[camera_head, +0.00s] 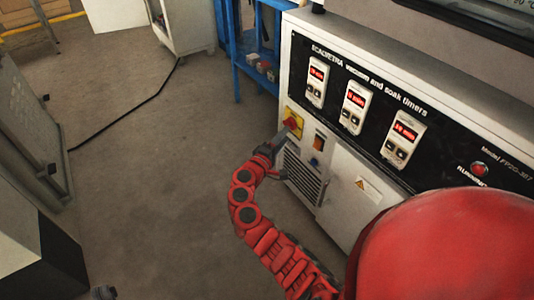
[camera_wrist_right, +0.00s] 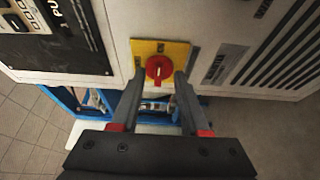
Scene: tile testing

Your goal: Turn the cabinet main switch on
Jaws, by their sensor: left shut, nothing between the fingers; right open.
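The main switch is a red rotary knob (camera_head: 290,123) on a yellow plate (camera_head: 299,116), low on the left of the cabinet front (camera_head: 340,170). In the right wrist view the knob (camera_wrist_right: 159,70) is in the middle of its yellow plate (camera_wrist_right: 179,48). My right gripper (camera_head: 282,137) is at the switch. In the right wrist view the gripper (camera_wrist_right: 160,80) is open, with one finger on each side of the knob; I cannot tell whether they touch it. My left gripper (camera_head: 104,292) shows only as a small dark part at the bottom left edge.
Three timers with red displays (camera_head: 356,108) sit on the black panel above the switch. An orange rocker (camera_head: 318,141) and a vent grille (camera_head: 301,177) are close to it. A blue rack (camera_head: 248,60) stands behind. A black cable (camera_head: 130,107) crosses the open floor.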

